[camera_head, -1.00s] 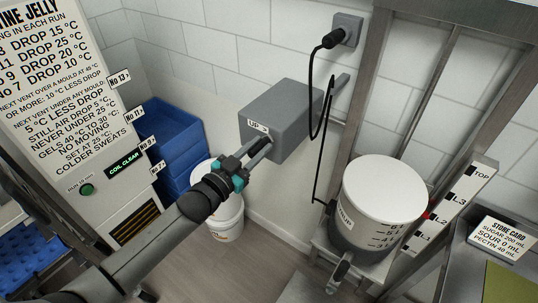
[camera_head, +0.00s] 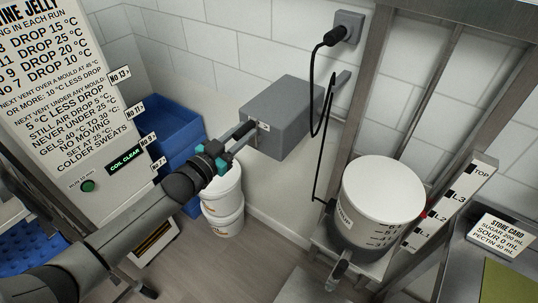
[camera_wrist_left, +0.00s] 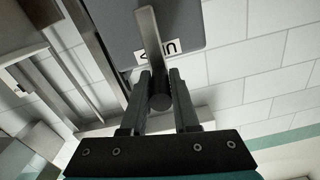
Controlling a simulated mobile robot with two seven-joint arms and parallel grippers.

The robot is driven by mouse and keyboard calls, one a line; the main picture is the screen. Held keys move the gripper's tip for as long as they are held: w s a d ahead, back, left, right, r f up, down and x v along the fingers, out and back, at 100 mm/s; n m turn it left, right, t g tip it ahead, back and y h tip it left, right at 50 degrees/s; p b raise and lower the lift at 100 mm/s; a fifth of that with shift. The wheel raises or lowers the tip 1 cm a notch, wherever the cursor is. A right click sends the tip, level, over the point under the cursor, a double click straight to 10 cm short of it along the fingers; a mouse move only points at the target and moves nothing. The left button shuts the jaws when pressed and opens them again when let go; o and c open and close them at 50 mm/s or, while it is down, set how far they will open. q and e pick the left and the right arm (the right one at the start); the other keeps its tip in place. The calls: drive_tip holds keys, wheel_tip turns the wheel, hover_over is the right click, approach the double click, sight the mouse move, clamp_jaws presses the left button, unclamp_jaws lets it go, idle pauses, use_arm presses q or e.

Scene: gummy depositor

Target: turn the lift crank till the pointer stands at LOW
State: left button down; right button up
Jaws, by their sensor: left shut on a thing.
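The lift crank's grey box (camera_head: 284,118) stands against the wall, with a small label partly covered. My left gripper (camera_head: 243,132) is shut on the crank handle at the box's front. A red pointer (camera_head: 424,214) shows beside the level scale (camera_head: 462,188), close to the L2 mark. TOP, L3, L2 and L1 are readable; LOW is not seen. My right gripper is not in view.
A lidded white and grey pot (camera_head: 382,200) sits on the lift frame beside the scale. A black cable hangs from the wall socket (camera_head: 347,28) near the box.

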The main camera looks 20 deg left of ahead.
use_arm(q)
drive_tip(key=a, duration=0.2)
drive_tip(key=w+a+b, duration=0.1)
drive_tip(key=shift+f, duration=0.3)
